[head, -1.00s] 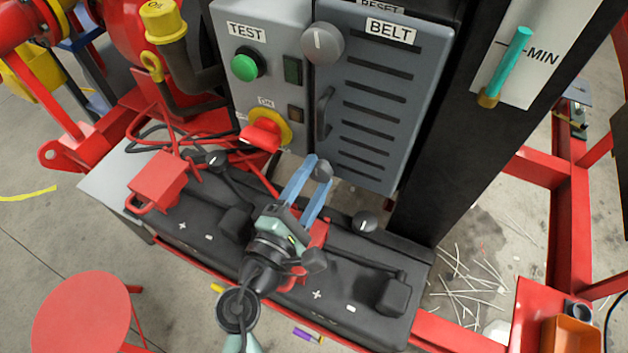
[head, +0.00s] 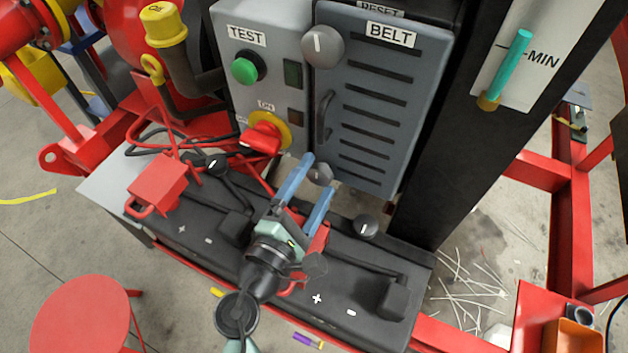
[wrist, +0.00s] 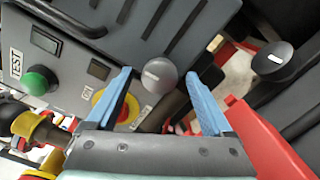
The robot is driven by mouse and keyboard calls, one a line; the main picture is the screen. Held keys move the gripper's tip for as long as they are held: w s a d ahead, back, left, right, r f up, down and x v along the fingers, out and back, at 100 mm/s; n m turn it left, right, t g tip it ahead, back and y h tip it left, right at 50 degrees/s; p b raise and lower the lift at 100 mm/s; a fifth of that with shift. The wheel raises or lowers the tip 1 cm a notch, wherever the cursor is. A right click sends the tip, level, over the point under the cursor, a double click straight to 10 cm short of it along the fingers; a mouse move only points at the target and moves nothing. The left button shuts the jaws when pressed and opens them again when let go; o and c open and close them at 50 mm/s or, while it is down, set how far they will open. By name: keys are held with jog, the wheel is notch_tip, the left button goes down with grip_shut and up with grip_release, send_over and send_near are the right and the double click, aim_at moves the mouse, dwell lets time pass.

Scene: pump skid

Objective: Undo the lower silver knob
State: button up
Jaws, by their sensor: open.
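The lower silver knob (head: 320,173) is a round grey knob with a white mark at the bottom left of the grey BELT cover (head: 374,120). It also shows in the wrist view (wrist: 159,76). My gripper (head: 317,175) is open, its two blue fingers pointing at the knob. In the wrist view my gripper (wrist: 158,78) has one fingertip on either side of the knob, with gaps visible. Whether the tips reach the knob's depth I cannot tell. A similar upper silver knob (head: 322,45) sits at the cover's top left.
A dark knob (head: 366,227) with a white mark stands to the right, near the black batteries (head: 345,283). A red switch on a yellow plate (head: 265,135) and a green TEST button (head: 246,69) are at left. A black post (head: 455,140) rises at right.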

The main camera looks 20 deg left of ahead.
jog(key=s, duration=0.4)
jog(key=s+b, duration=0.1)
jog(key=s, duration=0.6)
jog(key=shift+s+a+f+b, duration=0.1)
jog(key=shift+s+a+b, duration=0.15)
jog(key=shift+s+b, duration=0.1)
jog(key=shift+s, duration=0.6)
